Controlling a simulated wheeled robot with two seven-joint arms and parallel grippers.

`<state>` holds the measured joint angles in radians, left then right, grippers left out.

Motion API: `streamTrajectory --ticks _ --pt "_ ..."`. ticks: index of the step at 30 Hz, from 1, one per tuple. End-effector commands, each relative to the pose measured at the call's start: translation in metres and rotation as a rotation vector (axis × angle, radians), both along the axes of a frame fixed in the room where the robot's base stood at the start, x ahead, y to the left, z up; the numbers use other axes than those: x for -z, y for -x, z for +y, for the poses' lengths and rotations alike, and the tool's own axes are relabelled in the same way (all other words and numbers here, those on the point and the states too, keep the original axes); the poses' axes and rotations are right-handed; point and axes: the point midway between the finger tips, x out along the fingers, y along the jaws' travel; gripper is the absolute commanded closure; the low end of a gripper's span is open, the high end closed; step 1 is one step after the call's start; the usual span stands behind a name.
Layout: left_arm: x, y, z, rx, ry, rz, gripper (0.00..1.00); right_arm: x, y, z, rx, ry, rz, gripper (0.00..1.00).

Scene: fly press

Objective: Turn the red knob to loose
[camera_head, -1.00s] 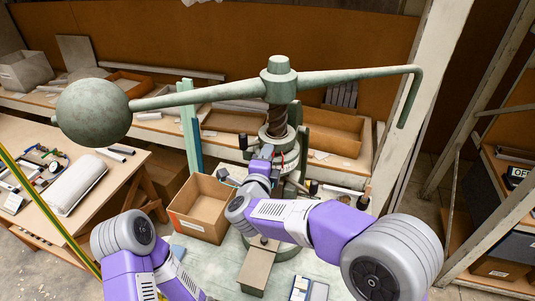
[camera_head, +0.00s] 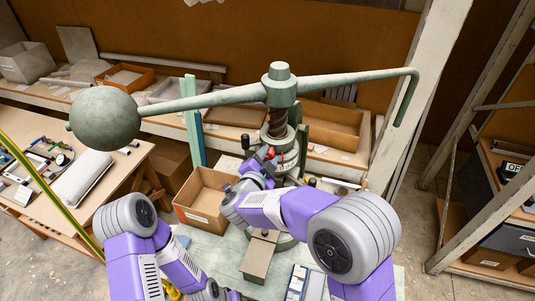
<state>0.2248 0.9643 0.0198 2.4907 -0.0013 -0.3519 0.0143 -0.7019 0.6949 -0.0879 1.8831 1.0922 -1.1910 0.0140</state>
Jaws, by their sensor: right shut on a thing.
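The green fly press (camera_head: 278,90) stands at the centre, with its long bar level across the view. A small red knob (camera_head: 271,153) shows at the press column, just below the collar. My right gripper (camera_head: 265,158) is at this knob and shut on it; its fingers are small and partly hidden by my right wrist. My left arm comes in at the lower left and runs down to the bottom edge; its gripper does not show.
The ball weight (camera_head: 104,118) is at the bar's left end; a hooked handle (camera_head: 408,95) hangs at its right end. An open cardboard box (camera_head: 203,198) stands left of the press. A grey-brown block (camera_head: 259,257) lies in front. A white post (camera_head: 425,90) rises at right.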

Motion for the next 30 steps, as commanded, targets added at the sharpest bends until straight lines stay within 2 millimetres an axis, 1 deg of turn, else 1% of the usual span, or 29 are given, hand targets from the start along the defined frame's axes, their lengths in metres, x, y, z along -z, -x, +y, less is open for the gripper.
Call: streamTrajectory --ticks 6,18,19,23,30 --pt "-0.0030 0.0001 0.0000 0.000 0.000 0.000 0.57 0.0025 0.0008 0.0002 0.000 0.034 0.017 0.97" --pt "-0.0030 0.0001 0.0000 0.000 0.000 0.000 0.57 0.0033 0.0007 0.0000 0.000 0.037 0.019 0.97" --pt "-0.0030 0.0001 0.0000 0.000 0.000 0.000 0.57 0.0033 0.0007 0.0000 0.000 0.037 0.019 0.62" --pt "-0.0030 0.0001 -0.0001 0.000 0.000 0.000 0.57 0.0024 0.0005 -0.0001 0.000 0.036 0.017 0.42" --pt "-0.0030 0.0001 -0.0001 0.000 0.000 0.000 0.57 0.0012 0.0003 -0.0001 0.001 0.035 0.014 0.42"
